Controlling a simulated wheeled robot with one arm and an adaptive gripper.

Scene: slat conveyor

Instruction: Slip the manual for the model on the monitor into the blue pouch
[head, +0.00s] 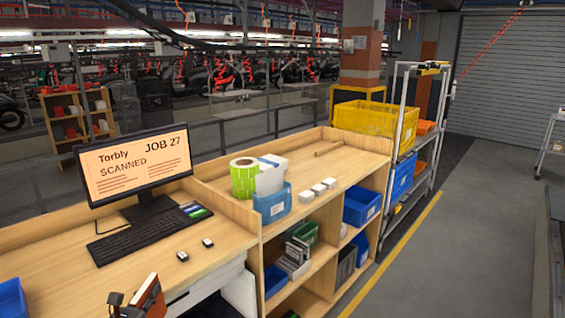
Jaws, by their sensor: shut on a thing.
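The monitor (133,166) at the left reads "Torbly", "SCANNED" and "JOB 27". My gripper (132,304) is at the bottom edge of the view, in front of the desk, with only its dark tip showing. It is shut on an orange-brown booklet (151,297) with a pale page edge, held upright and slightly tilted. I cannot read any title on the booklet. A blue open-topped holder (272,207) with white sheets or packets stands on the counter right of the monitor; I cannot tell if it is the blue pouch.
A keyboard (137,238) and two small dark items lie on the desk. A green label roll (244,178) and several small white boxes (318,189) are on the counter. A yellow crate (372,121) stands at the far end.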

